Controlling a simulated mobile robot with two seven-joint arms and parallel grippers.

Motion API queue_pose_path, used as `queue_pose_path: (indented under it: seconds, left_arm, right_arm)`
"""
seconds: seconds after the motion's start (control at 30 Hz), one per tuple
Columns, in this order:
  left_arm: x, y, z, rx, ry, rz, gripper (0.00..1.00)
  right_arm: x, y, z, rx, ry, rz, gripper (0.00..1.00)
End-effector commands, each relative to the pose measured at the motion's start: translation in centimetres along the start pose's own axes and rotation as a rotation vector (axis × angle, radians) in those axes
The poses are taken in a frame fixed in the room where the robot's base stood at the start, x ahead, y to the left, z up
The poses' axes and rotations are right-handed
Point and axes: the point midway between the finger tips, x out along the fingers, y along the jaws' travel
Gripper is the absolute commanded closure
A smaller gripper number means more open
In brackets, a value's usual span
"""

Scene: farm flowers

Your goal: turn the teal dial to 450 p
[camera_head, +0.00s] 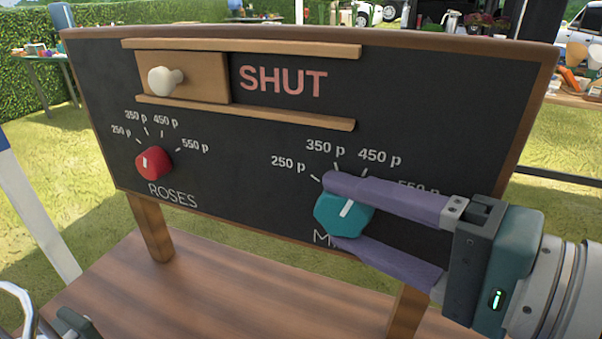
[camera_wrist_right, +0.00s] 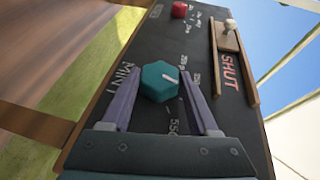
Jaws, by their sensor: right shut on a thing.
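The teal dial (camera_head: 335,219) is on the lower right of a black board, above a label starting "MI" that is partly hidden. Its white pointer line slants up and right, roughly toward the 450 p mark. My right gripper (camera_head: 333,212) reaches in from the right, its two purple fingers shut on the dial from above and below. One finger partly covers the 550 p mark. In the right wrist view the dial (camera_wrist_right: 158,84) sits between both fingertips (camera_wrist_right: 160,82). My left gripper's fingers do not show.
A red dial (camera_head: 153,163) labelled ROSES is on the board's left. Above, a wooden slider with a white knob (camera_head: 164,80) sits between two rails beside the word SHUT. The board (camera_head: 230,150) stands on wooden posts over a brown wooden tabletop (camera_head: 220,290), which looks clear.

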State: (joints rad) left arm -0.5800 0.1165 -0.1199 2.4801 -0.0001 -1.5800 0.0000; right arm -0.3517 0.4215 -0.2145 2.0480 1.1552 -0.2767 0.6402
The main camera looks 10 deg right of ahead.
Motion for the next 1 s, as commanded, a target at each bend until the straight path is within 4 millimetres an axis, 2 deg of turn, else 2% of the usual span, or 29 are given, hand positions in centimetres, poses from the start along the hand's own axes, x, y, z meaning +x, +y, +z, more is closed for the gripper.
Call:
queue_pose_path:
  seconds: [0.07,0.1,0.33,0.67,0.77,1.0]
  left_arm:
    - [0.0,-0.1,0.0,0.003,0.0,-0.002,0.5]
    - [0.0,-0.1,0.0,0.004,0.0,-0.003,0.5]
    - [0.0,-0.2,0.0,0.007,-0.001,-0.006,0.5]
    - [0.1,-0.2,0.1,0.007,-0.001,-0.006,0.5]
    - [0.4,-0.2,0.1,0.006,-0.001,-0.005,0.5]
    - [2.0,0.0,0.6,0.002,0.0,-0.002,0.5]
  right_arm:
    - [0.0,0.1,0.0,0.003,0.0,0.004,0.95]
    - [0.0,0.1,0.0,0.003,0.0,0.004,0.38]
    - [0.0,0.1,0.0,0.001,-0.001,0.002,0.12]
    - [-0.3,0.1,0.0,0.0,0.0,0.002,0.1]
    - [-1.3,0.3,0.0,-0.001,0.0,0.005,0.1]
    - [-5.6,0.6,0.1,-0.003,-0.005,0.008,0.1]
